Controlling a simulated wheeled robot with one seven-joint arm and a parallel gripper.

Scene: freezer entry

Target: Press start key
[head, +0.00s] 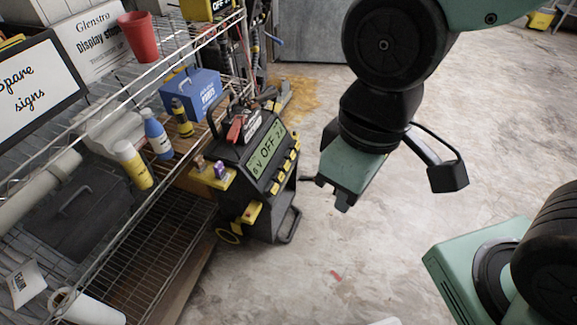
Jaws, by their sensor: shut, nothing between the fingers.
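A black charger-like unit (240,195) stands on the floor beside the wire rack. A row of small yellow keys (284,170) runs along the right side of the display. Their labels are too small to read, so I cannot tell which is the start key. My gripper (343,206) points down to the right of the unit, apart from the keys. It is shut and empty.
The wire rack (150,200) fills the left, holding a blue box (191,92), a blue bottle (157,135), a yellow bottle (133,165), a red cup (139,37) and signs. A grey metal cabinet (315,30) stands behind. The concrete floor (370,260) is largely clear.

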